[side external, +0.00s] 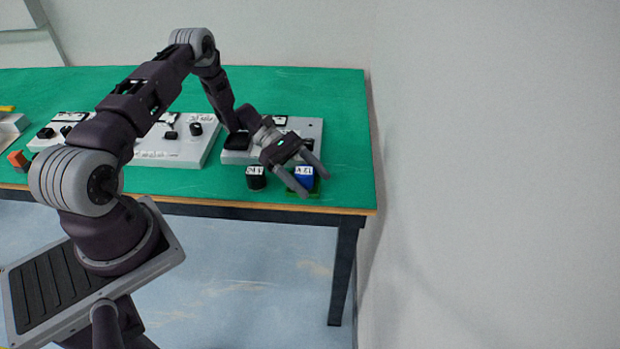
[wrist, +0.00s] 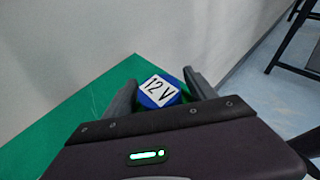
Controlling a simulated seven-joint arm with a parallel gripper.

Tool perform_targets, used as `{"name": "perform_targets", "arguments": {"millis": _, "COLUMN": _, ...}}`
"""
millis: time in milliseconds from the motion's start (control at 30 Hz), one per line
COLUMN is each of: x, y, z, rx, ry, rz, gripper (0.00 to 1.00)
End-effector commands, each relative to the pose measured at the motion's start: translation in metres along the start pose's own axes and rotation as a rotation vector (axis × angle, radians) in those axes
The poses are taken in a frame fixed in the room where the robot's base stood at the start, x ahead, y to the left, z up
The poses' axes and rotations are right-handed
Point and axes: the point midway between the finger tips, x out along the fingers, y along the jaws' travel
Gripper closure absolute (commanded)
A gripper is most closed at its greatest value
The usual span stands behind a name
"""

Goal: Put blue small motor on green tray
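The blue small motor (side external: 305,178) has a white top label and stands at the right front of the table. A small darker green tray (side external: 317,191) shows around its base, and the motor appears to stand on it. In the wrist view the motor (wrist: 158,93) shows its "12 V" label between my two fingers. My gripper (side external: 316,186) is open, with its fingers reaching down on either side of the motor. In the wrist view my gripper (wrist: 160,77) shows a gap on the right of the motor. The motor's lower part is partly hidden.
A black motor (side external: 256,180) with a white label stands just left of the blue one. An orange block (side external: 17,158) is at the far left. The table's front and right edges are close to the tray.

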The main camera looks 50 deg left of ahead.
Motion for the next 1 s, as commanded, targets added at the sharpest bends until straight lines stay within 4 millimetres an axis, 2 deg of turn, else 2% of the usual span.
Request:
{"name": "perform_targets", "arguments": {"millis": 300, "x": -0.006, "y": 0.000, "z": 0.002, "rx": 0.001, "ry": 0.001, "rz": 0.002, "gripper": 0.35}}
{"name": "perform_targets", "arguments": {"millis": 367, "x": -0.017, "y": 0.001, "z": 0.002, "rx": 0.002, "ry": 0.001, "rz": 0.004, "gripper": 0.35}}
{"name": "perform_targets", "arguments": {"millis": 600, "x": -0.083, "y": 0.001, "z": 0.001, "rx": 0.001, "ry": 0.002, "rz": 0.004, "gripper": 0.35}}
{"name": "perform_targets", "arguments": {"millis": 700, "x": -0.103, "y": 0.001, "z": 0.001, "rx": 0.001, "ry": 0.001, "rz": 0.003, "gripper": 0.35}}
{"name": "perform_targets", "arguments": {"millis": 833, "x": -0.118, "y": 0.000, "z": 0.002, "rx": 0.002, "ry": 0.002, "rz": -0.001, "gripper": 0.35}}
{"name": "perform_targets", "arguments": {"millis": 867, "x": -0.120, "y": 0.001, "z": 0.005, "rx": 0.008, "ry": 0.008, "rz": -0.005, "gripper": 0.35}}
{"name": "perform_targets", "arguments": {"millis": 933, "x": -0.122, "y": 0.002, "z": 0.022, "rx": 0.048, "ry": 0.044, "rz": -0.031, "gripper": 0.35}}
{"name": "perform_targets", "arguments": {"millis": 967, "x": -0.123, "y": 0.003, "z": 0.036, "rx": 0.079, "ry": 0.073, "rz": -0.052, "gripper": 0.35}}
{"name": "perform_targets", "arguments": {"millis": 1000, "x": -0.122, "y": 0.003, "z": 0.058, "rx": 0.133, "ry": 0.123, "rz": -0.087, "gripper": 0.35}}
